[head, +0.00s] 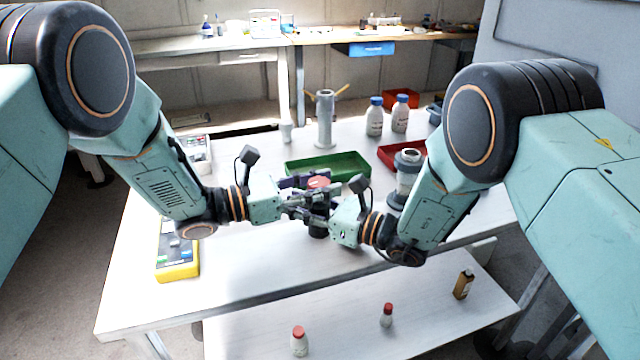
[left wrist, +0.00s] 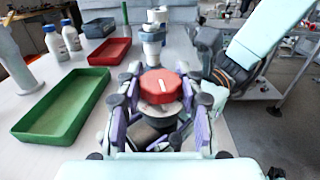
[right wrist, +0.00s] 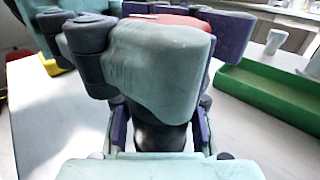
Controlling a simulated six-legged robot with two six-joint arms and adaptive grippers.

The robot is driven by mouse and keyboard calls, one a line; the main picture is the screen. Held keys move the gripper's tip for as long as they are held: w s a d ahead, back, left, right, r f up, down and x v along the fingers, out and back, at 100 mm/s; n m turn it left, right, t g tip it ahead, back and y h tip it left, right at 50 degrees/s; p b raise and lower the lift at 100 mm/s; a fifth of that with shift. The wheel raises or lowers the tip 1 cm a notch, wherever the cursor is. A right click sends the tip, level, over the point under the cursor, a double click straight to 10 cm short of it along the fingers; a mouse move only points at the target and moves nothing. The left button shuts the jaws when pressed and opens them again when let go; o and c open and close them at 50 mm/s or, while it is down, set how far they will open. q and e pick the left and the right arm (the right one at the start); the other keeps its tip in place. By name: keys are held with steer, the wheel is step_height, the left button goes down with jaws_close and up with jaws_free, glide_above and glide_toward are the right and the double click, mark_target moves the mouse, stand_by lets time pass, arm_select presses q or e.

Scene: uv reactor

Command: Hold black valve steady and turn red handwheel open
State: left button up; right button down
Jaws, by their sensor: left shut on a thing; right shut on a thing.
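The red handwheel (left wrist: 161,87), with a white mark on top, sits on the black valve on the white table. It shows partly in the head view (head: 318,182) between my gripper fingers. My left gripper (head: 310,190) is shut on the handwheel, with purple-padded fingers on both sides of it. The black valve (right wrist: 160,134) stands upright below, its dark body between the fingers of my right gripper (head: 320,216), which is shut on it. In the right wrist view, the left gripper's fingers hide much of the handwheel (right wrist: 178,21) and the valve's top.
A green tray (head: 340,160) lies just behind the grippers, with a red tray (left wrist: 108,52) farther off. A yellow meter (head: 177,252) lies at the left. The table's front strip is clear.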

mark_target(320, 181)
arm_select(q)
steer(key=n+t+y, duration=0.1)
steer(key=n+t, duration=0.1)
steer(key=t, duration=0.1)
steer(key=shift+d+y, duration=0.1)
steer(key=shift+y, duration=0.3)
steer(key=shift+n+t+y, duration=0.6)
steer(key=shift+n+t, duration=0.3)
steer(key=shift+t, duration=0.2)
steer(key=shift+a, duration=0.2)
steer(key=o, duration=1.2)
step_height(320, 181, up, 10)
steer(key=shift+r, duration=0.1)
